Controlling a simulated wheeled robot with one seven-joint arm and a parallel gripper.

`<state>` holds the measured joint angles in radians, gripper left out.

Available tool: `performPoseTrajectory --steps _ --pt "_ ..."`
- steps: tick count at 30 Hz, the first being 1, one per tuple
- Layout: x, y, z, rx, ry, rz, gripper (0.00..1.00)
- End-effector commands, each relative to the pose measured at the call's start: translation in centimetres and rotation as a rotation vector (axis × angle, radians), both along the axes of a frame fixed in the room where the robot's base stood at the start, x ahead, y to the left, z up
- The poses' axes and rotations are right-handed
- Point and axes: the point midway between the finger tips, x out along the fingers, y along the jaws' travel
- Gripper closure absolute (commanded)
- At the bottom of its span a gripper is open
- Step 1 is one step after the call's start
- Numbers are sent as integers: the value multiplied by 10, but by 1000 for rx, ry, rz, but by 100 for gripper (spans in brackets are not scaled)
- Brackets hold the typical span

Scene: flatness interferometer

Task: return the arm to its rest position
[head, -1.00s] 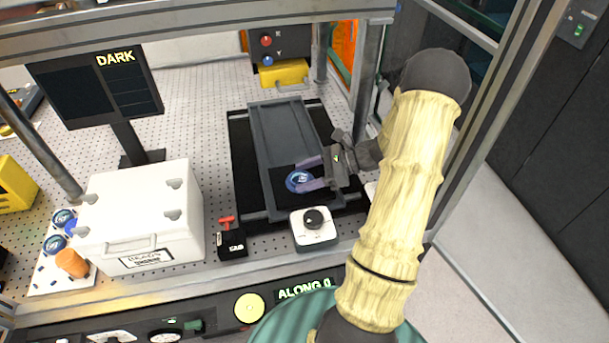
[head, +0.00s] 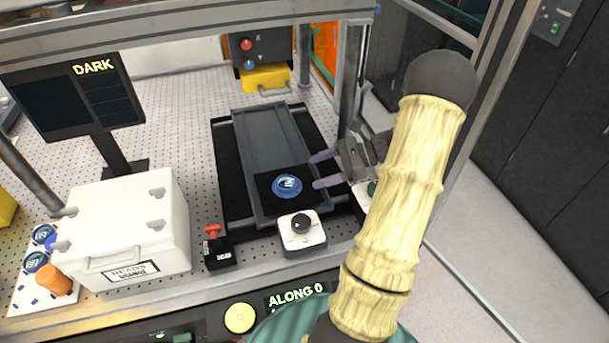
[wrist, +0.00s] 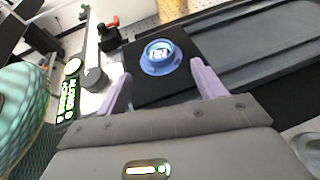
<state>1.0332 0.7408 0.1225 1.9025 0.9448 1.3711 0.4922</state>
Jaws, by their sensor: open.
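My gripper (head: 322,170) is open, its two purple fingers apart and empty, just right of a round blue piece (head: 287,186) in the head view. The blue piece has a white mark on top and sits on a black pad at the near end of the grey tray (head: 262,140). In the wrist view the blue piece (wrist: 161,57) lies ahead of the purple fingertips (wrist: 160,78), with clear space between it and them. My bamboo-patterned arm reaches up over the right side of the bench.
A white knob box (head: 302,236) stands in front of the tray, with a red-handled black switch (head: 215,250) to its left. A white case (head: 128,225) and a dark monitor reading DARK (head: 75,95) stand at left. A metal post (head: 352,75) rises close behind my gripper.

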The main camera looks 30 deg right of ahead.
Motion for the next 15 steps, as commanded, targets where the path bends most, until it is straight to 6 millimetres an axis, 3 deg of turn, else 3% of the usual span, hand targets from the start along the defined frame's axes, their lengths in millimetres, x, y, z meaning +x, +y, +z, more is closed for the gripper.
performPoseTrajectory --steps 15 --pt "3 6 1 1 0 16 31"
